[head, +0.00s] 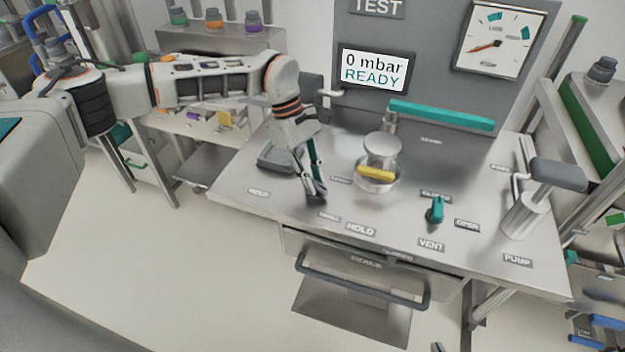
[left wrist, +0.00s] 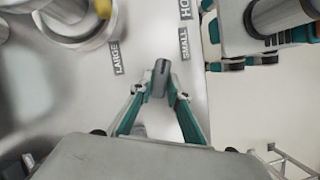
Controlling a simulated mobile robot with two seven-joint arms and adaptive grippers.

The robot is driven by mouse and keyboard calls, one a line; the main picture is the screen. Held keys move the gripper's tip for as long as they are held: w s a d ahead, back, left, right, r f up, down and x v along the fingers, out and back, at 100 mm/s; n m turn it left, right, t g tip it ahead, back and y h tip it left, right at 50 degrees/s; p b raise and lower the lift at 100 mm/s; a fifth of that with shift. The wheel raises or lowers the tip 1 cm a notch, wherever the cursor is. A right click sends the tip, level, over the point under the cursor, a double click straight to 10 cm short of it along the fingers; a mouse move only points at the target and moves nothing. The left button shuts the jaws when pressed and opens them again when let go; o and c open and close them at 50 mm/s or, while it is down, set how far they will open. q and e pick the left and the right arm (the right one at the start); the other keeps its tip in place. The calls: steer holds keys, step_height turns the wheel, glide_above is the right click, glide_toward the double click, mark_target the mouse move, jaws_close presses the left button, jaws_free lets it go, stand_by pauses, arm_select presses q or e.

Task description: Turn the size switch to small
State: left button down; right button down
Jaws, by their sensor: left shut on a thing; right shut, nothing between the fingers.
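The size switch is a small dark grey knob (left wrist: 159,78) in the left wrist view. It sits between the teal-and-grey fingertips of my left gripper (left wrist: 160,90), which is shut on it. The knob lies below and between the LARGE label (left wrist: 117,55) and the SMALL label (left wrist: 185,43), its upper end leaning slightly right. In the head view my left gripper (head: 316,192) reaches down to the bench top, and its fingers hide the knob. Of my right gripper only a small tip (head: 438,347) shows at the bottom edge.
The steel bench (head: 300,215) carries a round metal piece with a yellow bar (head: 375,172), a teal valve handle (head: 435,210) and a pump lever (head: 558,174). A drawer with a dark handle (head: 365,290) is below. The screen (head: 375,69) reads 0 mbar READY.

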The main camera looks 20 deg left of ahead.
arm_select(q)
steer(key=m, duration=0.2)
steer(key=m+g+y+b, duration=0.1)
steer(key=m, duration=0.1)
steer(key=shift+w+d+m+g, duration=0.1)
steer(key=shift+w+m+g, duration=0.05)
steer(key=shift+m+g, duration=0.2)
steer(key=shift+m, duration=0.25)
steer(key=c, duration=1.9)
jaws_free()
steer(key=v, duration=1.2)
steer(key=shift+d, duration=0.1)
